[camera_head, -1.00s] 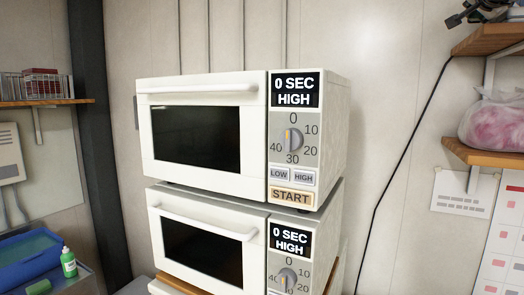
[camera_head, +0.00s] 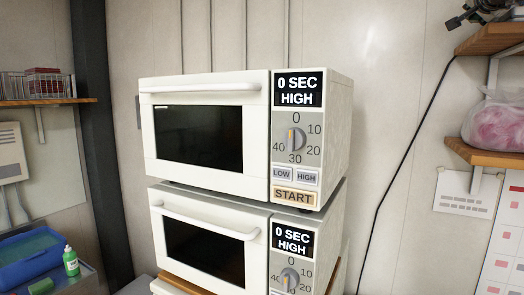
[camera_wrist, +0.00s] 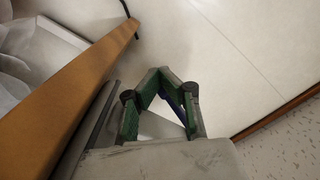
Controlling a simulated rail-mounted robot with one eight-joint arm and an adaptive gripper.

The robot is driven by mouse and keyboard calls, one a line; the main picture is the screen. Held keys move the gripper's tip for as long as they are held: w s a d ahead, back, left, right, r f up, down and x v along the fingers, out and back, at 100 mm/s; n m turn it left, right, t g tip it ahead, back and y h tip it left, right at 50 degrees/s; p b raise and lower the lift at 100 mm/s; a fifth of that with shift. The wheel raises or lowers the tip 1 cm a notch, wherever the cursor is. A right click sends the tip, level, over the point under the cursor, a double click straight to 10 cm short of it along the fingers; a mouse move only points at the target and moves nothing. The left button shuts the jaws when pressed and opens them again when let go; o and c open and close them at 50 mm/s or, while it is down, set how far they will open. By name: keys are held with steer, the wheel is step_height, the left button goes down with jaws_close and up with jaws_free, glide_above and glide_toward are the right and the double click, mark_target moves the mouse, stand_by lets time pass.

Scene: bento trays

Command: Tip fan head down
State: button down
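A dark object (camera_head: 484,11) sits on the upper right wooden shelf in the head view, cut off by the top edge. A black cable hangs down from beside it. It may be the fan, but its head and tilt cannot be made out. My gripper (camera_wrist: 159,71) shows only in the wrist view. No fan shows in the wrist view.
Two white microwaves (camera_head: 203,86) stand stacked in the middle. A lower right shelf (camera_head: 486,153) holds a pink-filled bag (camera_head: 494,124). A blue tub (camera_head: 28,257) and green bottle (camera_head: 71,262) are at lower left. A wooden board (camera_wrist: 70,85) runs close left of my gripper.

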steer(key=shift+s+d, duration=0.1)
steer(key=shift+s, duration=0.05)
steer(key=shift+s+a+f, duration=0.15)
steer(key=shift+s+a, duration=0.05)
steer(key=shift+s, duration=0.1)
steer(key=shift+b+v, duration=0.65)
steer(key=shift+v, duration=1.85)
steer(key=shift+b+v, duration=0.35)
steer(key=shift+v, duration=3)
